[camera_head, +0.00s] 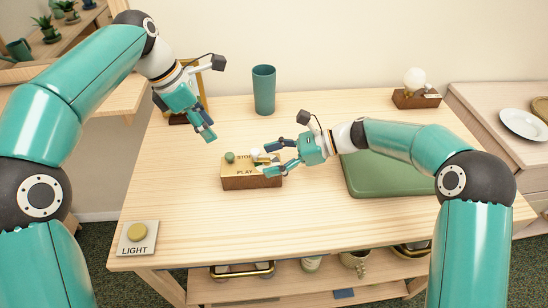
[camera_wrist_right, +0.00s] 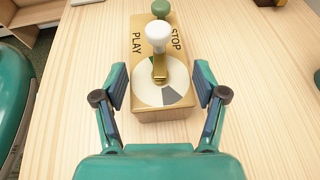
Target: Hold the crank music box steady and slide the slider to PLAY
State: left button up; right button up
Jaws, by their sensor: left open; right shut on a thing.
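The crank music box (camera_head: 250,182) is a wooden block on the table with a gold top marked STOP at the back and PLAY at the front. Its green slider knob (camera_head: 230,156) is at the left end, on the STOP side; it also shows at the far end in the right wrist view (camera_wrist_right: 160,8). A white crank knob (camera_wrist_right: 158,37) stands over a white disc. My right gripper (camera_head: 261,164) is shut on the box's right end, one finger along each long side. My left gripper (camera_head: 208,136) is open and empty, above and behind the box's left end.
A teal cup (camera_head: 264,90) stands behind the box. A green tray (camera_head: 388,176) lies to the right, partly under my right arm. A LIGHT button (camera_head: 137,233) is at the front left. A bulb lamp (camera_head: 415,90) stands at the back right. The table before the box is clear.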

pick_arm(q)
jog(key=shift+c, duration=0.2)
pick_arm(e)
jog(key=c, duration=0.4)
pick_arm(q)
jog(key=c, duration=0.5)
pick_arm(e)
jog(key=shift+c, duration=0.2)
pick_arm(q)
jog(key=shift+m, duration=0.5)
grip_shut()
jog(key=w+a+m+t+y, duration=0.15)
jog(key=a+m+y, duration=0.25)
jog(key=m, duration=0.5)
jog(key=w+d+r+m+y, duration=0.1)
jog(key=d+r+m, duration=0.1)
jog(key=d+m, duration=0.3)
jog(key=shift+w+d+t+y, duration=0.2)
jog(key=shift+d+t+y, duration=0.25)
jog(key=shift+d, duration=0.4)
